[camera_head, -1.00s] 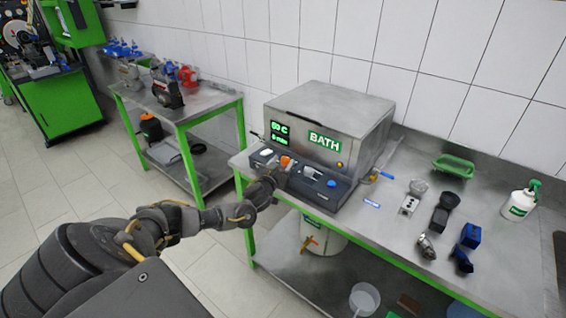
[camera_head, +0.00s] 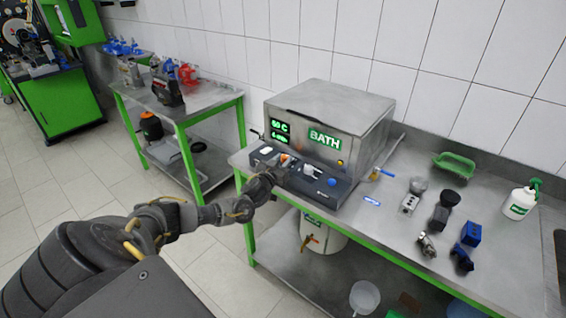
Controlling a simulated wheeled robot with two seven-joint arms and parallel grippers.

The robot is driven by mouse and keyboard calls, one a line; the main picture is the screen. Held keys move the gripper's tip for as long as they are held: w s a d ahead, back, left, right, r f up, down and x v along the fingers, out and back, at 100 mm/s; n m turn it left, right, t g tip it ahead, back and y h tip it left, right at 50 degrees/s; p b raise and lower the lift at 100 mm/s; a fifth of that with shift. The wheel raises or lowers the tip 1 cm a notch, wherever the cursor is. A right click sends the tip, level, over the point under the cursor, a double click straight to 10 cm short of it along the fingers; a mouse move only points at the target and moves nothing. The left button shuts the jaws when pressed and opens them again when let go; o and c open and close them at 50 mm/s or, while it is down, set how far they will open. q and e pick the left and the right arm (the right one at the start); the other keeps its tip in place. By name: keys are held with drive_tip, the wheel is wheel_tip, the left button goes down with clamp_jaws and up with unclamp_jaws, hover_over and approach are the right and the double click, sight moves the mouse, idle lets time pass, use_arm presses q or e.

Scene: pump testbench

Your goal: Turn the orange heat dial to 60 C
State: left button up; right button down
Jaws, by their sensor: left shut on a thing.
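The BATH unit (camera_head: 330,118) is a grey metal box on the workbench with a dark control panel (camera_head: 325,188) along its front. The orange heat dial (camera_head: 285,158) is near the left end of this panel, mostly hidden by my gripper. The green display (camera_head: 280,131) on the box's front appears to read 60 C, with a smaller minutes line below. My left gripper (camera_head: 281,167) comes in from the lower left and is shut on the orange dial. The dial's pointer and scale are too small to read. My right gripper is not in view.
A green tray (camera_head: 455,164), several small parts and a white spray bottle (camera_head: 520,201) stand on the bench to the right. A white bucket (camera_head: 322,236) is below.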

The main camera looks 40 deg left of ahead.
use_arm(q)
drive_tip(key=m+h+b, duration=0.1)
drive_tip(key=h, duration=0.1)
drive_tip(key=m+h+b, duration=0.1)
drive_tip(key=h+b, duration=0.1)
drive_tip(key=a+m+h+b, duration=0.1)
drive_tip(key=shift+f+m+h+b, duration=0.25)
drive_tip(key=shift+m+h+b, duration=0.05)
drive_tip(key=shift+m+h, duration=0.1)
drive_tip(key=shift+a+r+m+h+b, duration=0.1)
drive_tip(key=shift+r+m+h+b, duration=0.05)
drive_tip(key=shift+m+h+b, duration=0.55)
drive_tip(key=shift+a+r+m+h+b, duration=0.1)
drive_tip(key=shift+m+h+b, duration=0.3)
drive_tip(key=shift+h, duration=0.5)
drive_tip(key=o, duration=1)
drive_tip(key=shift+b+v, duration=0.8)
drive_tip(key=shift+v, duration=4.6)
drive_tip(key=shift+r, duration=0.15)
